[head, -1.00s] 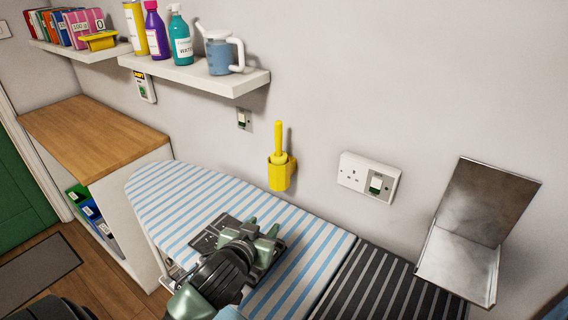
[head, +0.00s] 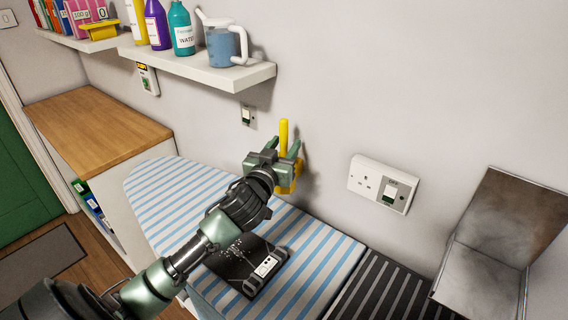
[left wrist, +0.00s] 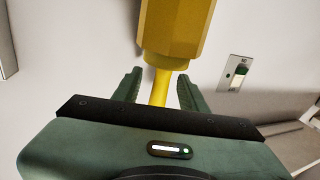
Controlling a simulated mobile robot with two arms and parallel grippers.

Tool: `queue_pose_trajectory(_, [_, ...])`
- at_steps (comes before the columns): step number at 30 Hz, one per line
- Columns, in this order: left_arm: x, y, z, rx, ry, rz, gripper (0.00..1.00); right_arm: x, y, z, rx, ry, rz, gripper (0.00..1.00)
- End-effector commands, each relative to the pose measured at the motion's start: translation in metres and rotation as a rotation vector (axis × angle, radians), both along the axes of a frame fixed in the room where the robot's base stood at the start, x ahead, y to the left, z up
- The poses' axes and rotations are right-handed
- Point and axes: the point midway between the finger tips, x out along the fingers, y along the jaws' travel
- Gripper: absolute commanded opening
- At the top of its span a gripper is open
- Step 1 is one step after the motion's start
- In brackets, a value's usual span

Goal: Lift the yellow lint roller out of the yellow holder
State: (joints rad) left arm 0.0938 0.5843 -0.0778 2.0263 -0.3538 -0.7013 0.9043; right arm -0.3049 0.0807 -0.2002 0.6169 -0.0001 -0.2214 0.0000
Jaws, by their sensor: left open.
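The yellow lint roller (head: 284,133) stands upright at the wall, its handle rising above my left gripper (head: 278,152). The yellow holder (head: 293,183) is on the wall just below, partly hidden behind the gripper. In the left wrist view a thin yellow stem of the roller (left wrist: 161,86) runs between the two green fingers of the left gripper (left wrist: 158,88). The fingers are apart, with gaps on both sides of the stem. A wider faceted yellow part fills the top of that view; I cannot tell whether it is roller or holder. My right gripper is out of view.
The striped ironing board (head: 170,200) lies below, with a black flat device (head: 250,272) on it. A white shelf (head: 205,70) with bottles and a jug (head: 222,45) is at upper left. A wall switch (head: 248,115), a socket (head: 383,183) and a metal tray (head: 485,275) are nearby.

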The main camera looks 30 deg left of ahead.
Motion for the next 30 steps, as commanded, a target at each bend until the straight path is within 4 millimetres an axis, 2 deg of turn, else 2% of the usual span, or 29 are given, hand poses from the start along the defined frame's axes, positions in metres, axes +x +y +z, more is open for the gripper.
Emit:
queue_pose_trajectory(3, [0.0009, 0.0002, -0.0005, 0.000, 0.000, 0.000, 0.42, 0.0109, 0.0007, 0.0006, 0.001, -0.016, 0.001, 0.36])
queue_pose_trajectory(6, [0.0007, 0.0002, -0.0006, 0.000, 0.000, 0.000, 0.42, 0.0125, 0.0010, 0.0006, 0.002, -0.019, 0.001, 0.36])
queue_pose_trajectory(9, [0.0006, 0.0001, -0.0006, 0.000, 0.000, 0.000, 0.15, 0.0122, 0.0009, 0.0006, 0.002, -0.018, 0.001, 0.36])
queue_pose_trajectory(11, [0.0005, 0.0002, -0.0006, 0.000, 0.000, 0.000, 0.00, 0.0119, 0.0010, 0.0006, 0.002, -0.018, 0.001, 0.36])
queue_pose_trajectory(30, [0.0003, -0.0001, -0.0007, -0.001, 0.001, 0.000, 0.00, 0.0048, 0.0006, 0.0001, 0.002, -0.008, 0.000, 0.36])
